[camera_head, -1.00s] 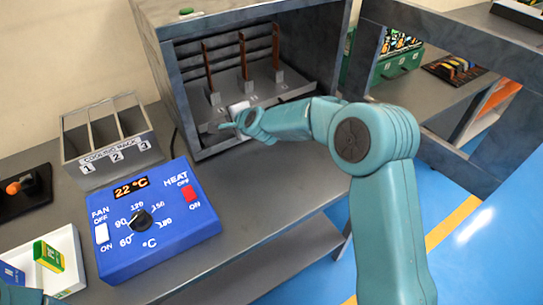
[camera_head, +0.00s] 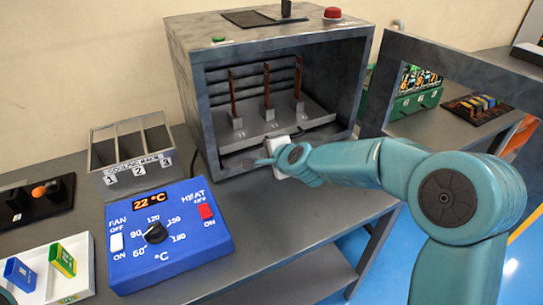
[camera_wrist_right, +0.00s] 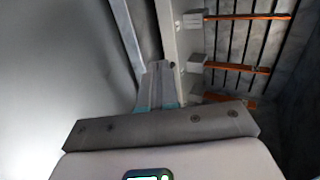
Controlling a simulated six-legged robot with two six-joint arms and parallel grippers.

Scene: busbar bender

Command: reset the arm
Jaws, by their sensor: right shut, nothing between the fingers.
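My right arm reaches in from the right in the head view. Its gripper (camera_head: 262,161) is at the lower front of the open oven (camera_head: 188,85), below the shelf with upright copper bars (camera_head: 267,85). In the right wrist view the gripper fingers (camera_wrist_right: 158,80) are together with nothing between them. The same copper bars (camera_wrist_right: 240,67) show at the upper right there, apart from the fingers. My left gripper is not in view; only a bit of teal shows at the lower left corner of the head view.
A blue control box (camera_head: 170,250) reading 22 °C and a cooling rack (camera_head: 135,160) with numbered slots stand left of the oven. A white tray (camera_head: 75,288) with small boxes is at lower left. Bare bench top (camera_head: 270,215) lies before the oven. A grey frame (camera_head: 450,65) stands right.

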